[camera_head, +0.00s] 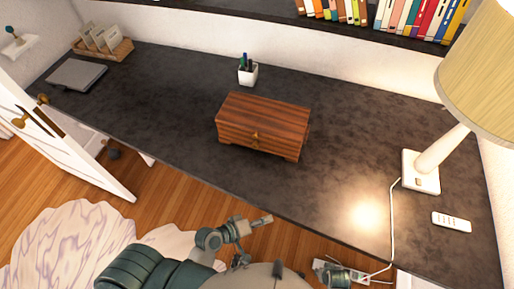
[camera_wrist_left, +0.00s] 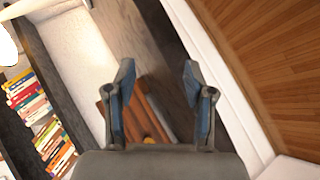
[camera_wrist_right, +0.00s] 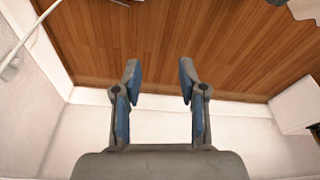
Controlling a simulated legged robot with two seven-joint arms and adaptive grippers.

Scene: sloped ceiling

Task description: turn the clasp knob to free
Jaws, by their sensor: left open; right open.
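A striped reddish-brown wooden box (camera_head: 262,118) stands closed on the dark desk. A small brass clasp knob (camera_head: 255,136) sits on its front face; its turn angle is too small to read. My left gripper (camera_head: 256,240) is in front of the desk's near edge, apart from the box. In the left wrist view my left gripper (camera_wrist_left: 158,80) is open and empty, with the box (camera_wrist_left: 158,104) beyond its fingers and a bit of brass (camera_wrist_left: 149,140) low between them. My right gripper (camera_wrist_right: 158,80) is open and empty over the floor side in the right wrist view.
A white pen cup (camera_head: 248,73) stands behind the box. A lamp (camera_head: 435,160) with a cord and a remote (camera_head: 452,222) are at right. A grey laptop (camera_head: 77,75) and wooden organizer (camera_head: 103,46) are at far left. The desk (camera_head: 185,95) around the box is clear.

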